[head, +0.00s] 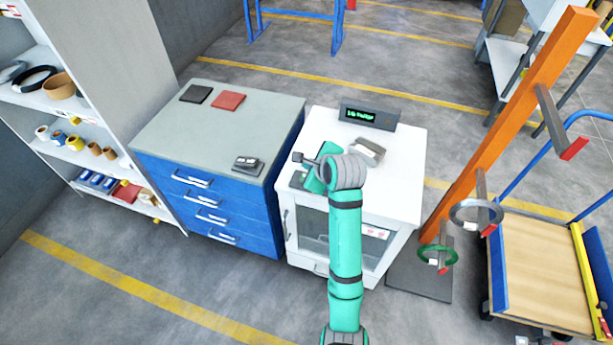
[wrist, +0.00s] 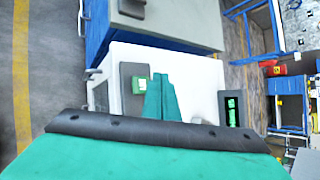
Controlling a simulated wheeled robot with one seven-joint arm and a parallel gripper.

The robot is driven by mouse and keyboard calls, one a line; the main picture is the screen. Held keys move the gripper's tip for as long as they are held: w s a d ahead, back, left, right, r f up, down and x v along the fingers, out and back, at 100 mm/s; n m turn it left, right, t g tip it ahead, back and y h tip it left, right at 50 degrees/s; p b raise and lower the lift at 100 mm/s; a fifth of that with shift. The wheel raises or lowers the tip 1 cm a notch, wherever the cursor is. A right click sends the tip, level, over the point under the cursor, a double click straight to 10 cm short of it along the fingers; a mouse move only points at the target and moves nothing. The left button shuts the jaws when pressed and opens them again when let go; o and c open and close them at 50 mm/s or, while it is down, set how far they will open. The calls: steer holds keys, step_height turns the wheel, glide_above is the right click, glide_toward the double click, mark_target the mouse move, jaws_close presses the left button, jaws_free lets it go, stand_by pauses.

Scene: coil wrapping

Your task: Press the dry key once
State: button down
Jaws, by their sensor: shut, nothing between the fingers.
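No key marked dry is readable in either view. A dark grey panel (wrist: 132,104) with a small green-and-white face (wrist: 141,85) lies on the white cabinet top (wrist: 195,72). In the head view this panel (head: 297,181) is mostly hidden behind my arm. My gripper (wrist: 160,78) shows in the wrist view as a narrow teal wedge, shut and empty, over the cabinet top just right of the green face. I cannot tell whether it touches anything. A dark display (head: 370,116) with green lettering stands at the cabinet's back edge; it also shows in the wrist view (wrist: 232,110).
A small grey-and-white box (head: 368,151) sits right of my wrist. A blue drawer cabinet (head: 215,200) stands left, with a small dark device (head: 247,164) and two flat pads. An orange post (head: 510,130) with hooks holding rings and a cart (head: 545,255) stand right.

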mark_target(304, 173)
steer(key=shift+f, duration=1.25)
stand_by(1.2)
steer(key=shift+f, duration=0.4)
steer(key=shift+f, duration=0.65)
stand_by(0.8)
steer(key=shift+r, duration=1.05)
steer(key=shift+r, duration=2.55)
